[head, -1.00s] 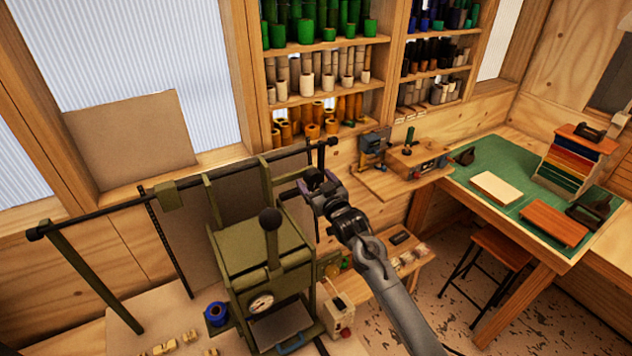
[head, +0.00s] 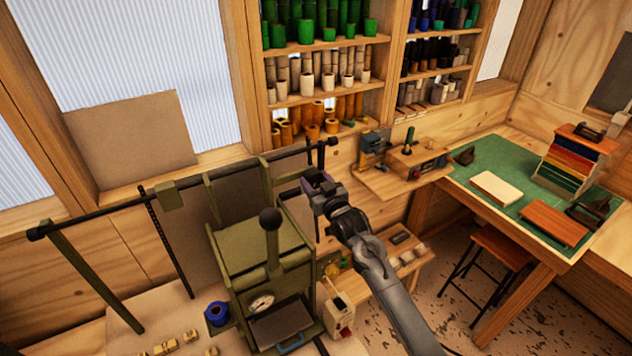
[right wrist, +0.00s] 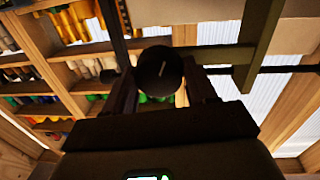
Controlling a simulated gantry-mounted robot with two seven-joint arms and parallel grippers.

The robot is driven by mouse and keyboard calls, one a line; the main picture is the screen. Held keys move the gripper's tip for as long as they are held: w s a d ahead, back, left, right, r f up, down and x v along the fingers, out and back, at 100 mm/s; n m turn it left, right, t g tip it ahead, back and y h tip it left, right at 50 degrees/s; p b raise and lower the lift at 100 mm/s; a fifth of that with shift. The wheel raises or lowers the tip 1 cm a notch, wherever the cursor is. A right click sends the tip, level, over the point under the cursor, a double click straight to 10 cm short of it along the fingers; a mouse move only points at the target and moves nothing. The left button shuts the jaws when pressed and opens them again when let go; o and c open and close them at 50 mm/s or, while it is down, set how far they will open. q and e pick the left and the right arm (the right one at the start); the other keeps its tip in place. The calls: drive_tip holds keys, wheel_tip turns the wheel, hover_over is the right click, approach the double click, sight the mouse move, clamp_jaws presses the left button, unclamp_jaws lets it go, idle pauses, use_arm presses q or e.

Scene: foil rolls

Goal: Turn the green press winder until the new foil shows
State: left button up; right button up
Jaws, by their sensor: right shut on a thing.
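The olive-green press (head: 262,250) stands at lower middle in the head view, with a black ball-topped lever (head: 271,222) and a round dial. A long dark bar (head: 100,209) runs across its top. My right gripper (head: 316,184) is at the press's upper right, below the bar's end. In the right wrist view, a dark round winder knob (right wrist: 159,68) with a pale line on its face sits between the fingers of my right gripper (right wrist: 160,90), which is shut on it. The gripper hides the knob in the head view. I cannot make out any new foil. My left gripper is not in view.
A shelf rack (head: 325,92) holds many foil rolls behind. A low side table (head: 412,262) and a green-topped desk (head: 500,155) lie to the right, with a stool (head: 500,255) by the desk.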

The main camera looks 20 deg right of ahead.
drive_tip(key=m+p, duration=0.1)
drive_tip(key=m, duration=0.3)
drive_tip(key=shift+r+m+p, duration=0.15)
drive_tip(key=shift+m+p, duration=0.15)
drive_tip(key=shift+p, duration=0.1)
drive_tip(key=m+p, duration=0.2)
drive_tip(key=m, duration=0.3)
drive_tip(key=shift+g, duration=0.4)
drive_tip(key=m+p, duration=0.1)
drive_tip(key=m, duration=0.2)
drive_tip(key=shift+d+y, duration=0.1)
drive_tip(key=shift+y, duration=0.3)
drive_tip(key=m+p, duration=0.1)
drive_tip(key=m, duration=0.2)
drive_tip(key=shift+m+y+p, duration=0.3)
drive_tip(key=shift+m, duration=1.1)
drive_tip(key=o, duration=1.1)
drive_tip(key=shift+c, duration=0.2)
